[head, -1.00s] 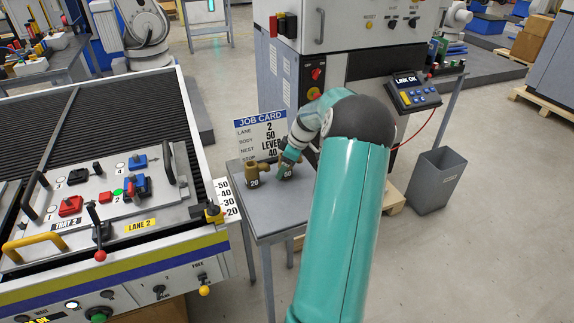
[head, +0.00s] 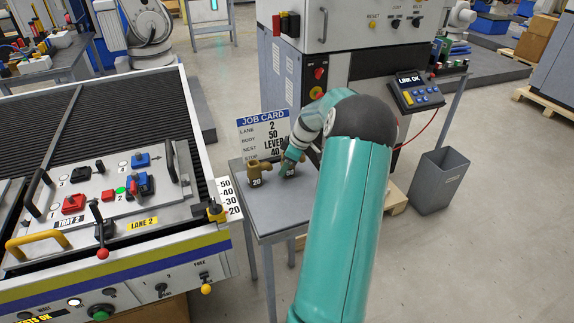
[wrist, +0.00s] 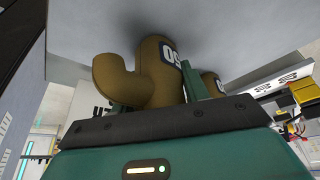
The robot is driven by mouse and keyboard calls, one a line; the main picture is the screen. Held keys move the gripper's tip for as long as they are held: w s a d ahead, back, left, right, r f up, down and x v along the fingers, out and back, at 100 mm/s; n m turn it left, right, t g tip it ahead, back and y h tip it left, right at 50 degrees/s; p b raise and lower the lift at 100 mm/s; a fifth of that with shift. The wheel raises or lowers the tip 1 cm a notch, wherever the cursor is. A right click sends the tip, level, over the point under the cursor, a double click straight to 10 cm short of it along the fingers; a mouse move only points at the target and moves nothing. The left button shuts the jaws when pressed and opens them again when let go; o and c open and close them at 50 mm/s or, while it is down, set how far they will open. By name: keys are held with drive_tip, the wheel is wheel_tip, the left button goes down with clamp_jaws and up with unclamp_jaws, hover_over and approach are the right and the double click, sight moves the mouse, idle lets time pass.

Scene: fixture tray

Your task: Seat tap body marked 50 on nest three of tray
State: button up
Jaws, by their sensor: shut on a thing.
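A brass tap body marked 50 (wrist: 148,70) fills the middle of the wrist view, its spout hooked to the left. My gripper (wrist: 155,98) is shut on it, with green fingers on either side. In the head view my gripper (head: 291,163) is over the small grey table (head: 285,212), and its hold is mostly hidden. I cannot tell whether the body touches the tabletop. The tray (head: 70,241), labelled TRAY 2, lies on the left conveyor with numbered nests.
Another brass tap body, marked 20 (head: 257,168), stands beside my gripper on the table. The job card (head: 264,134) stands behind. A yellow stop (head: 216,212) sits by the scale. A grey bin (head: 438,182) and machine cabinet (head: 345,60) are to the right.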

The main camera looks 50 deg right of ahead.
drive_tip(key=shift+r, duration=0.45)
wheel_tip(320, 180, up, 2)
drive_tip(key=shift+r, duration=0.1)
drive_tip(key=s+a+r, duration=0.9)
drive_tip(key=s, duration=0.1)
drive_tip(key=shift+a+r, duration=0.4)
drive_tip(key=shift+r, duration=0.1)
drive_tip(key=shift+r, duration=1.65)
